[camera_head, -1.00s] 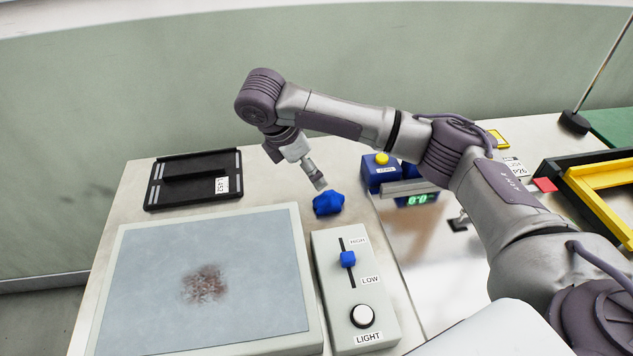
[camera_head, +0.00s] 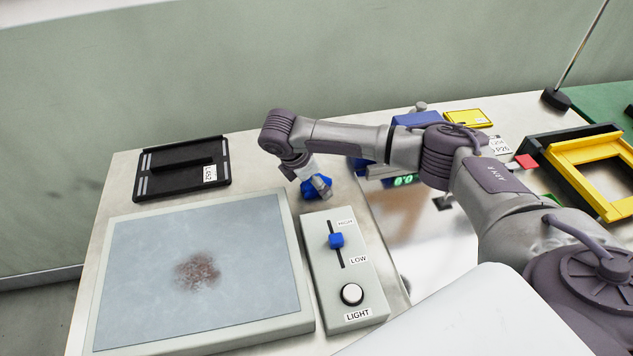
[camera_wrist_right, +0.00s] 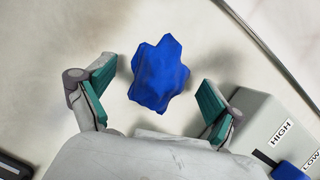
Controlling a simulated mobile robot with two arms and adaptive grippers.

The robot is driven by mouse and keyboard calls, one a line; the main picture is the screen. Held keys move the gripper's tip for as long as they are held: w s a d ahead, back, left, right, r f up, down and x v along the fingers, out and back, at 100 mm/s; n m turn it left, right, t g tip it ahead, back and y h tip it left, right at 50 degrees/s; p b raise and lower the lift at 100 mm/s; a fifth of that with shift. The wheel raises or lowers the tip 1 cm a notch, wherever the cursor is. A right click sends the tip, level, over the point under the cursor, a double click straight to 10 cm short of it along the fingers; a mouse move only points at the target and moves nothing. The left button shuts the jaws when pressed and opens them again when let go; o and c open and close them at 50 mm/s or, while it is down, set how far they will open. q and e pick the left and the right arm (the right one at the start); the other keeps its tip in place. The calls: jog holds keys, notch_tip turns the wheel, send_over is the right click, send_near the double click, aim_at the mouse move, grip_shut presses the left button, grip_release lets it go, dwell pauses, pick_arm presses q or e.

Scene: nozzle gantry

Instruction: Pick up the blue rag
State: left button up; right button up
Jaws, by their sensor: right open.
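The crumpled blue rag (camera_head: 314,189) lies on the bench top, just behind the light control box. My right gripper (camera_head: 322,185) is over it in the head view and covers part of it. In the right wrist view the whole rag (camera_wrist_right: 159,74) shows, a little beyond and between the open fingertips of my right gripper (camera_wrist_right: 158,92). Bare bench shows between the rag and each finger. My left gripper is in neither view.
The light control box (camera_head: 346,296) with a slider and a white button stands close in front of the rag. A pad with a dark stain (camera_head: 130,332) lies to the left, and a black tray (camera_head: 213,187) behind it. A blue device with a green display (camera_head: 403,181) stands to the right.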

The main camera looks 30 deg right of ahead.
aim_at(324, 178)
jog(key=shift+d+f, duration=0.1)
jog(key=shift+f, duration=0.15)
jog(key=c, duration=1.2)
jog(key=shift+r, duration=0.1)
jog(key=shift+r, duration=0.45)
jog(key=r, duration=0.2)
jog(key=r+b, duration=0.1)
jog(key=shift+s+d+r, duration=0.25)
jog(key=shift+s, duration=0.1)
jog(key=s+d+r, duration=0.5)
jog(key=s+r, duration=0.1)
jog(key=s, duration=0.3)
jog(key=shift+d+r+b, duration=0.25)
jog(key=shift+d+b, duration=0.05)
jog(key=shift+b, duration=0.15)
